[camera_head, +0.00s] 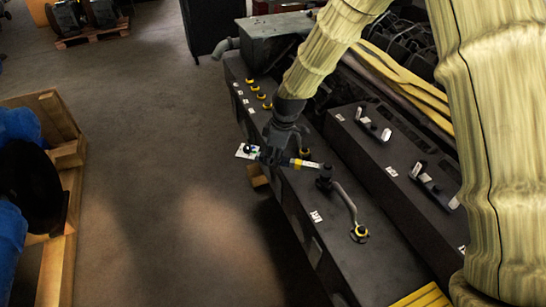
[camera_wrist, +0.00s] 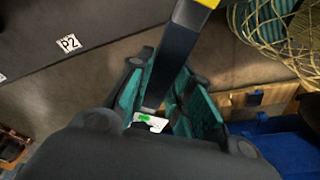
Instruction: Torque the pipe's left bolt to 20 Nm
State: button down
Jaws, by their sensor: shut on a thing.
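My gripper (camera_head: 277,152) is over the near edge of the dark engine block, shut on a torque wrench. The wrench (camera_head: 309,164) has a white display end (camera_head: 246,152), a yellow band and a bright shaft pointing right. In the wrist view the teal finger pads flank its dark handle (camera_wrist: 172,60), and the display shows a green mark. The wrench head is at the upper-left end of the grey bent pipe (camera_head: 345,200), over the bolt there. That bolt is hidden, and I cannot tell whether the head is seated. The other end has a yellow-ringed bolt (camera_head: 360,231).
Several yellow-ringed caps (camera_head: 255,87) line the block's far end. Handled parts (camera_head: 373,125) sit on the raised section at right. A wooden crate (camera_head: 50,270) with blue parts stands at left. The floor (camera_head: 140,170) between is clear.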

jog(key=shift+w+r, duration=0.2)
jog(key=shift+w, duration=0.4)
jog(key=s, duration=0.1)
jog(key=s+n, duration=0.1)
jog(key=s, duration=0.1)
jog(key=shift+a+n+p, duration=0.3)
jog(key=shift+a+p, duration=0.05)
jog(key=shift+a, duration=0.05)
jog(key=shift+s+a+f+n+g+p, duration=0.15)
jog(key=shift+s+n+g+p, duration=0.2)
jog(key=shift+s+n, duration=0.9)
jog(key=shift+s+m, duration=0.25)
